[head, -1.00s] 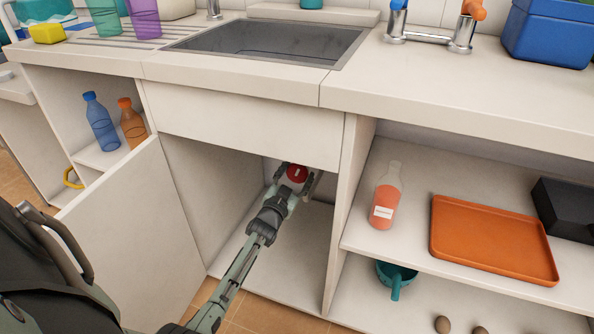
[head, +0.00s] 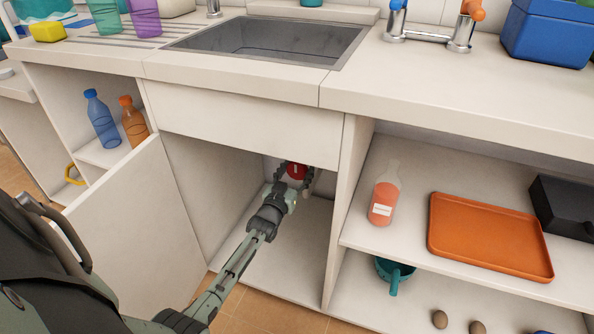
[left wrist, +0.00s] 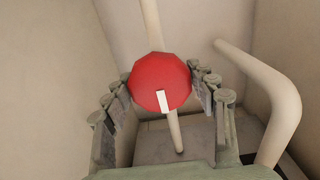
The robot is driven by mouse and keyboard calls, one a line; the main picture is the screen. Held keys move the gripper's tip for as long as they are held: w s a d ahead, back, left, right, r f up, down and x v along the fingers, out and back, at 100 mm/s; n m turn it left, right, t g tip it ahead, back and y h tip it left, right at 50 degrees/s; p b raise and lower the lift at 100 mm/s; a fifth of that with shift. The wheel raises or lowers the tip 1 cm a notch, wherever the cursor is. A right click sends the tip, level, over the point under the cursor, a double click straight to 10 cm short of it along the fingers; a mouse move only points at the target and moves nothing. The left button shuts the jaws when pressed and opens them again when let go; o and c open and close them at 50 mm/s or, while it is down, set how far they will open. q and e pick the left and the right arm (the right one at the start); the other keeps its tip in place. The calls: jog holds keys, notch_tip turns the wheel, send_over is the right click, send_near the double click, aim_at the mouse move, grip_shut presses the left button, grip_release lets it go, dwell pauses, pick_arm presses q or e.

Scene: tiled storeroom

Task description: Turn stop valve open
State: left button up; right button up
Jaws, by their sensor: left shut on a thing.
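The stop valve's round red knob (head: 297,172) is at the back of the open cabinet under the sink, and in the left wrist view (left wrist: 160,78) it sits on a pale vertical pipe (left wrist: 151,25). A white mark on its face points down in the wrist view. My left gripper (head: 294,178) reaches into the cabinet from the front. Its fingers (left wrist: 163,88) lie on the left and right sides of the knob, shut on it. My right gripper is not in view.
A curved pale pipe (left wrist: 285,110) runs close to the right of the gripper. The cabinet door (head: 135,235) stands open on the left. A divider (head: 347,215) bounds the cabinet on the right. Shelves beyond hold an orange tray (head: 490,237) and a bottle (head: 384,200).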

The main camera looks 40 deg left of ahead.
pick_arm(q)
jog(key=o, duration=1.2)
jog(key=shift+s+d+f, duration=0.1)
jog(key=shift+s, duration=0.3)
jog(key=v, duration=1.1)
